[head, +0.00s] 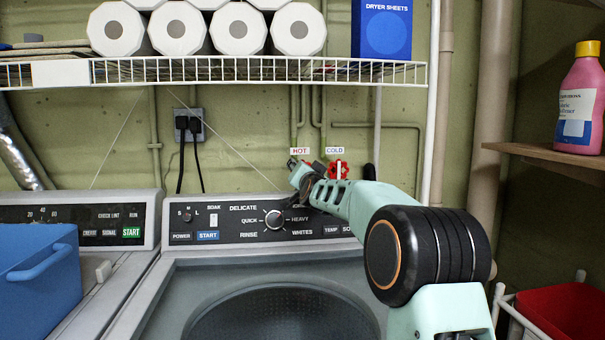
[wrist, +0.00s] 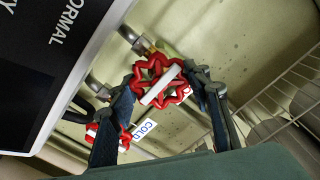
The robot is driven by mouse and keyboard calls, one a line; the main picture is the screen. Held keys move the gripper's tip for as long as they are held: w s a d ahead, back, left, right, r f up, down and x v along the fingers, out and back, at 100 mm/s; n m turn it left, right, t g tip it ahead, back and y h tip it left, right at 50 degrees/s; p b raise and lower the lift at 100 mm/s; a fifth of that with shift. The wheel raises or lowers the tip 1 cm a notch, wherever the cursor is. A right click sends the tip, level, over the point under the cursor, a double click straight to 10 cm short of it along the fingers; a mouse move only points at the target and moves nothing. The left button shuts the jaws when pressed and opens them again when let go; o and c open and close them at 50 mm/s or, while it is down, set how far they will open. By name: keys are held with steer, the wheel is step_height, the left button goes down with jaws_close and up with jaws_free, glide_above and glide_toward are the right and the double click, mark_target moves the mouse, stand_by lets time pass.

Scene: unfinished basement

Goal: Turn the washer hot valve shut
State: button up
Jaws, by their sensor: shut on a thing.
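The hot valve is a red star-shaped handle with a white bar across it (wrist: 161,84). It sits between the fingers of my gripper (wrist: 165,82) in the wrist view, and the jaws are shut on its rim. In the head view my gripper (head: 300,172) is at the wall under the HOT label (head: 300,151) and hides most of that handle. The white bar lies slanted in the wrist view. The cold valve (head: 338,170), also red, stands just to the right under the COLD label (head: 335,151). It also shows at lower left in the wrist view (wrist: 98,132).
The washer's control panel (head: 262,222) is just below my gripper. A white wire shelf (head: 250,72) with paper rolls hangs above. Pipes (head: 323,110) run up the wall behind. A blue bin (head: 40,285) stands at left, a red basket (head: 570,310) at lower right.

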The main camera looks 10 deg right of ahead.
stand_by(0.3)
steer(key=o, duration=1.2)
steer(key=s, duration=1.2)
